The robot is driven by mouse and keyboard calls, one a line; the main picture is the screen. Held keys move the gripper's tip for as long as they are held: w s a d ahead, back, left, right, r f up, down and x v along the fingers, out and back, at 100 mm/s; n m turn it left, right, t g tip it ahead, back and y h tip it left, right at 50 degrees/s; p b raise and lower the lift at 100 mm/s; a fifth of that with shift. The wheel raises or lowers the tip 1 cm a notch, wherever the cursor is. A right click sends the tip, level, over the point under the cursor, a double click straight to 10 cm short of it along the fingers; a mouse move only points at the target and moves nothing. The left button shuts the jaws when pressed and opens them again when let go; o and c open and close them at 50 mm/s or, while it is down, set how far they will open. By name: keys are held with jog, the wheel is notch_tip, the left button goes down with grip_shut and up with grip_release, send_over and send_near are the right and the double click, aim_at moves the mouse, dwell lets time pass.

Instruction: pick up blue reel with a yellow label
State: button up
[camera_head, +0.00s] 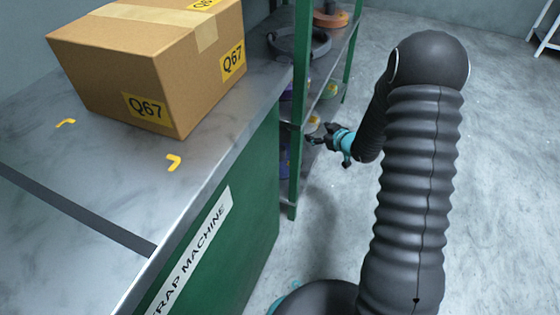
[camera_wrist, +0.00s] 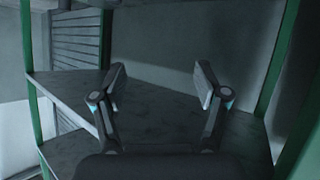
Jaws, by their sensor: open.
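My gripper (camera_head: 316,138) is at the green-framed shelf rack, reaching in from its open right side. In the wrist view my gripper (camera_wrist: 160,82) is open with nothing between its fingers. The wrist view shows a bare grey shelf board (camera_wrist: 165,105) beyond the fingers and no reel. In the head view a dark blue-purple item (camera_head: 285,165) shows partly on a lower shelf behind the green post. It is too small and hidden to tell whether it is the blue reel, and I see no label on it. A small yellowish item (camera_head: 313,124) shows just beside my gripper.
The rack's green post (camera_head: 300,100) stands close to the left of my gripper. Higher shelves hold a dark ring-shaped item (camera_head: 300,43) and an orange one (camera_head: 331,18). A cardboard box (camera_head: 150,60) sits on the metal-topped machine (camera_head: 90,185).

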aim_at(282, 149)
jog(key=s+a+f+n+y, duration=0.15)
jog(key=a+f+y, duration=0.25)
jog(key=f, duration=0.6)
jog(key=shift+m+g, duration=0.25)
jog(key=shift+g, duration=0.05)
jog(key=x, duration=0.2)
jog(key=b+x, duration=0.1)
jog(key=x, duration=0.5)
jog(key=shift+s+a+f, duration=0.2)
jog(key=shift+s+f, duration=0.15)
jog(key=shift+f, duration=0.05)
jog(key=shift+b+x, duration=0.5)
jog(key=shift+x, duration=2.05)
jog(key=shift+d, duration=0.1)
grip_shut()
